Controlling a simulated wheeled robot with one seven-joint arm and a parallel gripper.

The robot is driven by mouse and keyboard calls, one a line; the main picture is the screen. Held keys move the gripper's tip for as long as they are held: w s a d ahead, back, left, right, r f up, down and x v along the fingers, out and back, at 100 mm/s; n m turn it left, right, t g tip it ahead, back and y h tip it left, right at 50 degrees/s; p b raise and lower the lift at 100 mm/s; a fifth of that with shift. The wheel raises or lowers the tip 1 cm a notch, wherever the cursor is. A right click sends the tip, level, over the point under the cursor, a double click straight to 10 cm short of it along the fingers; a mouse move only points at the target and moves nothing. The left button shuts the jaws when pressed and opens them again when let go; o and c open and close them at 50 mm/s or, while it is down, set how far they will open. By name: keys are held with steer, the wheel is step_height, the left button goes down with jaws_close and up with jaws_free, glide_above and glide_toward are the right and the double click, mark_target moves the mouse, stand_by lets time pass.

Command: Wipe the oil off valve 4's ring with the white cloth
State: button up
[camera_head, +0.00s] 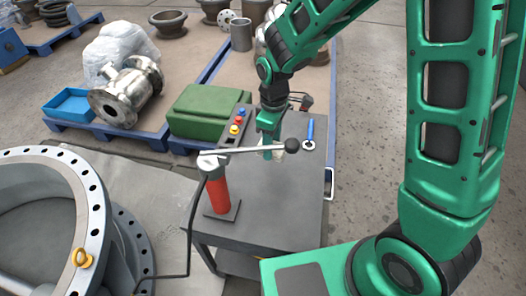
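My gripper (272,150) points down over the grey cart top, behind the pump lever. Its fingers are small and partly hidden by the lever, so I cannot tell whether they are open or shut. A small pale patch shows at the fingertips; I cannot tell whether it is the white cloth. A large grey flanged ring (96,212) with bolt holes stands at the lower left, cut off by the frame edge. I see no number marking it as valve 4, and no clear oil on it. A yellow lifting eye (82,258) sits on its rim.
The cart (265,215) holds a red hand pump (217,192) with a long black-knobbed lever (250,150), a blue-handled tool (310,130) and a button box (237,127). A black hose runs down towards the ring. Pallets with a green case (205,110) and metal valve (125,92) stand behind.

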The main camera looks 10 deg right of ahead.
steer(key=w+d+r+m, duration=0.4)
steer(key=w+d+m, duration=0.3)
steer(key=w+d, duration=0.1)
steer(key=w+d+r+m, duration=0.5)
steer(key=w+d+m, duration=0.3)
steer(key=w+d, duration=0.1)
steer(key=shift+d+r, duration=0.25)
steer(key=shift+d, duration=0.55)
